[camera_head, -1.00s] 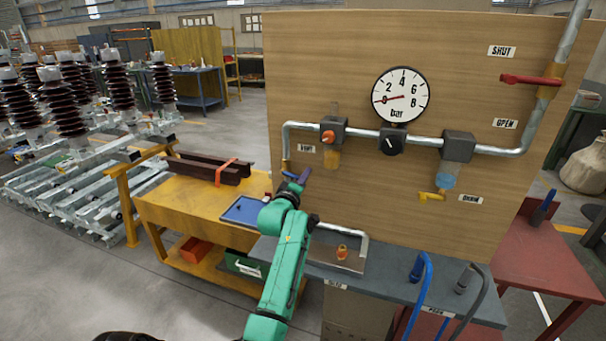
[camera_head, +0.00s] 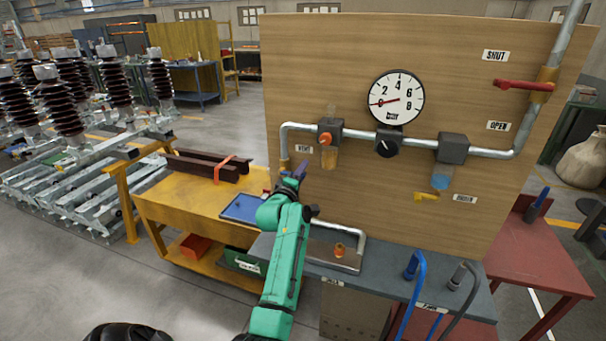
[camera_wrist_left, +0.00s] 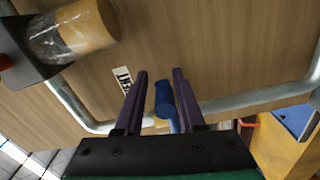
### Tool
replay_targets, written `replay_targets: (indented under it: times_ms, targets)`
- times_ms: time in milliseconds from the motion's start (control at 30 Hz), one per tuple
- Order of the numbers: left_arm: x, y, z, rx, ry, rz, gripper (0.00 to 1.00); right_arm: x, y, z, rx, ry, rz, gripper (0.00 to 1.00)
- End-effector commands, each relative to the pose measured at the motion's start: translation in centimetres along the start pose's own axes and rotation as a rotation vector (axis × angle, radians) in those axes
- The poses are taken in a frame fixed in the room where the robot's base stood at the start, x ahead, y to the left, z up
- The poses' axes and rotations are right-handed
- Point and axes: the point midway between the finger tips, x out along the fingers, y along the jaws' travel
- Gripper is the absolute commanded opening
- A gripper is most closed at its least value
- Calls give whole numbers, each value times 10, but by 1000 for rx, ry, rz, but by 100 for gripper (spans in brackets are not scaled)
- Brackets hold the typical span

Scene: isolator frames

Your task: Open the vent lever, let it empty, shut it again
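The vent lever (camera_wrist_left: 164,103) is a blue handle that shows in the left wrist view between my left gripper's two dark purple fingers (camera_wrist_left: 160,74). The fingers stand apart, one on each side of it, with a gap on its left; I cannot tell whether the right finger touches it. In the head view my left gripper (camera_head: 298,174) is at the lower end of the left pipe, below the VENT label (camera_head: 303,149), and largely hides the lever. The pressure gauge (camera_head: 396,98) has its red needle near 0. My right gripper is not in view.
A wooden panel (camera_head: 440,40) carries the pipework, a red lever (camera_head: 523,85) between SHUT and OPEN labels, a black knob (camera_head: 387,144) and a yellow drain lever (camera_head: 425,196). A grey bench (camera_head: 385,287) stands below. A yellow cart (camera_head: 190,205) stands at left.

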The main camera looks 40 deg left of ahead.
Motion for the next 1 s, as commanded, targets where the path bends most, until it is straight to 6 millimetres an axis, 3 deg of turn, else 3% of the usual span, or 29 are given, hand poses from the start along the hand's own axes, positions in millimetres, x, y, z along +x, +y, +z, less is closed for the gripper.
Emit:
replay_targets:
  times_ms: [467,667,1000]
  targets:
    - [-10,-5,2,-1,-4,-8,52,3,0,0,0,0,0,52]
    - [-44,-7,2,-2,-4,-7,52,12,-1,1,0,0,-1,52]
    - [-121,-6,1,-2,-1,-7,52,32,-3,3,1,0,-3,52]
